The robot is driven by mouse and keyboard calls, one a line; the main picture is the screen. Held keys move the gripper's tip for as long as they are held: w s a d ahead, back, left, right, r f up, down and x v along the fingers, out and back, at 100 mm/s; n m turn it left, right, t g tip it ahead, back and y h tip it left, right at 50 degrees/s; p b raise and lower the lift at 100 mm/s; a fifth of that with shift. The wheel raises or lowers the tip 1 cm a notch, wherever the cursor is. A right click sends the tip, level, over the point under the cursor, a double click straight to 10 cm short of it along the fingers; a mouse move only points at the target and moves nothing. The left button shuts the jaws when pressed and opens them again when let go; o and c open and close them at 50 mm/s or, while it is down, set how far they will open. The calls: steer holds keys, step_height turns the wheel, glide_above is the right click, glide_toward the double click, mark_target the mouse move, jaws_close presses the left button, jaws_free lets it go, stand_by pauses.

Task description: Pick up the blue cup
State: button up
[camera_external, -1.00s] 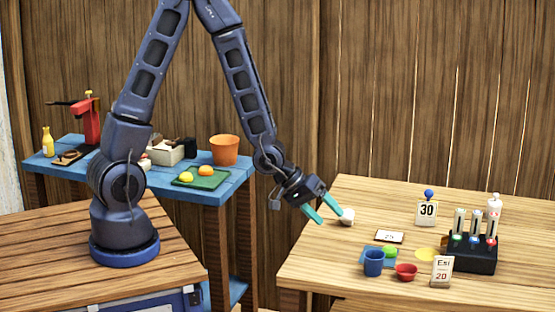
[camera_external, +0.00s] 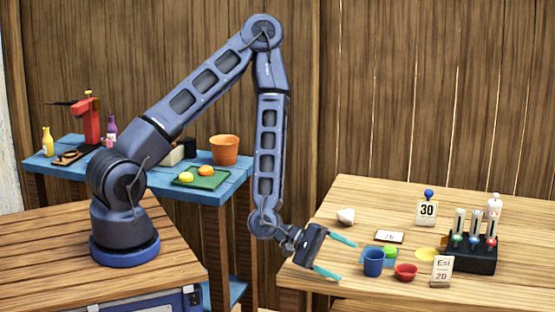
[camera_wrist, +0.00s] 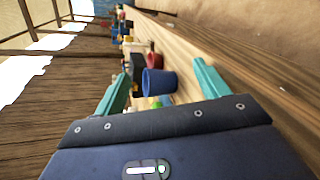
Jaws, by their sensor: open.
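The blue cup (camera_external: 373,263) stands upright near the front edge of the right wooden table, left of a small red bowl (camera_external: 405,272). My gripper (camera_external: 342,258) is open, with its teal fingers spread and pointing right towards the cup. The fingers hold nothing, and the cup is just beyond their tips. In the wrist view, the blue cup (camera_wrist: 160,82) lies between the two open fingers of my gripper (camera_wrist: 162,80), turned sideways in the picture. The red bowl (camera_wrist: 153,61) shows right behind it.
A green ball (camera_external: 390,251) sits behind the cup on a blue mat. A price card (camera_external: 441,270) and a black rack (camera_external: 472,255) stand to the right. A white lump (camera_external: 346,216) and a small display (camera_external: 389,237) lie farther back.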

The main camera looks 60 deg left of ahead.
mark_target(383, 254)
steer(key=n, duration=0.2)
steer(key=n+t, duration=0.2)
steer(key=n, duration=0.1)
steer(key=shift+w+d+f+n, duration=0.2)
steer(key=shift+d+f+n, duration=0.05)
steer(key=shift+d+n, duration=0.1)
steer(key=n, duration=0.1)
steer(key=n+t, duration=0.1)
steer(key=n, duration=0.1)
steer(key=shift+w+a+f+n+t+y, duration=0.1)
steer(key=shift+w+a+n+t+y, duration=0.05)
steer(key=shift+n+t+y, duration=0.15)
steer(key=n, duration=0.1)
steer(key=n+t, duration=0.1)
steer(key=n+y, duration=0.1)
steer(key=shift+w+a, duration=0.15)
steer(key=shift+a, duration=0.1)
steer(key=n, duration=0.2)
steer(key=a+n+t+y, duration=0.1)
steer(key=n, duration=0.1)
steer(key=n+t+y, duration=0.1)
steer(key=n, duration=0.1)
steer(key=shift+w+a+f, duration=0.2)
steer(key=shift+w+a, duration=0.05)
steer(key=shift+r+x, duration=0.1)
steer(key=shift+x, duration=2.6)
steer(key=shift+r+x, duration=0.15)
steer(key=shift+x, duration=2.55)
steer(key=shift+c, duration=0.2)
steer(key=c, duration=1)
